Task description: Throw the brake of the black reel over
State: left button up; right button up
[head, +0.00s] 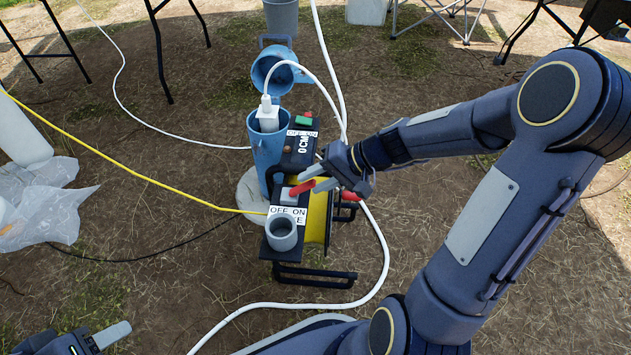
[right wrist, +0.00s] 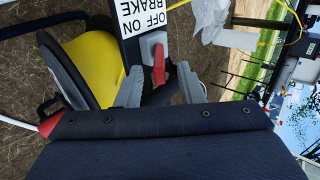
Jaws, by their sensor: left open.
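The black reel (head: 286,262) stands on the ground in the middle of the head view, with yellow tape (head: 317,217) wound on it. Its brake plate (head: 289,214) reads OFF, ON and BRAKE, and also shows in the right wrist view (right wrist: 142,18). The red brake lever (head: 301,188) on a grey pivot is close to my right gripper (head: 316,181). In the right wrist view the lever (right wrist: 158,65) reaches toward the right gripper's fingers (right wrist: 175,88), which look apart; contact is unclear. My left gripper (head: 95,342) is open and empty at the lower left.
A blue pipe (head: 267,150) with an open cap (head: 272,75) stands behind the reel, with a white plug-like piece in it. A white hose (head: 384,250) curves around the reel's right and front. Yellow tape runs left, near plastic bags (head: 50,215). Table legs stand at the back.

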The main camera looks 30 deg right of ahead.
aim_at(301, 185)
grip_shut()
jog(key=c, duration=0.6)
grip_release()
jog(key=a+r+p, duration=0.1)
jog(key=p, duration=0.3)
jog(key=w+a+r+g+h+p, duration=0.1)
jog(key=p, duration=0.2)
jog(key=shift+w+a+r+h+p, duration=0.2)
jog(key=shift+a+r+h+p, duration=0.1)
jog(key=shift+p, duration=0.05)
jog(key=shift+o, duration=0.2)
jog(key=shift+w+a+p, duration=0.15)
jog(key=shift+a+p, duration=0.05)
jog(key=shift+p, duration=0.25)
jog(key=shift+f, duration=0.1)
